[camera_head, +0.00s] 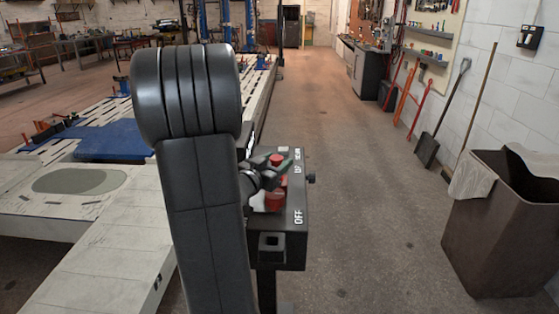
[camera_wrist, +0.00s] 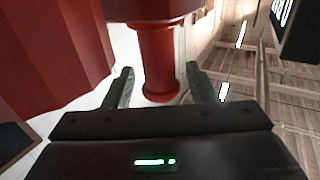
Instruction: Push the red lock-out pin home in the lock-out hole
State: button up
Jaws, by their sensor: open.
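The red lock-out pin (camera_wrist: 158,60) fills the middle of the wrist view, a round shaft with a flared end toward me. It lies between the two fingers of my gripper (camera_wrist: 161,88), which are apart, with a gap visible on each side. In the head view my gripper (camera_head: 276,172) is over the black switch box (camera_head: 296,222), marked OFF, amid red parts. A large faceted red body (camera_wrist: 50,50) stands left of the pin in the wrist view. I cannot make out the lock-out hole or how deep the pin sits.
My arm covers the left part of the box in the head view. A pale frame bench (camera_head: 110,275) with a blue part (camera_head: 112,141) lies to the left. A brown bin (camera_head: 497,232) stands at right. The concrete floor between box and bin is clear.

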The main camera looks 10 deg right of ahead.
jog(key=v, duration=1.2)
jog(key=shift+b, duration=0.4)
jog(key=shift+w+d+r, duration=0.1)
jog(key=shift+w+d, duration=0.05)
jog(key=p+x, duration=0.1)
jog(key=x, duration=1.2)
jog(key=shift+w+d, duration=0.25)
jog(key=shift+d, duration=0.05)
jog(key=shift+s+a+r+p, duration=0.1)
jog(key=shift+r+p, duration=0.2)
jog(key=shift+p, duration=0.05)
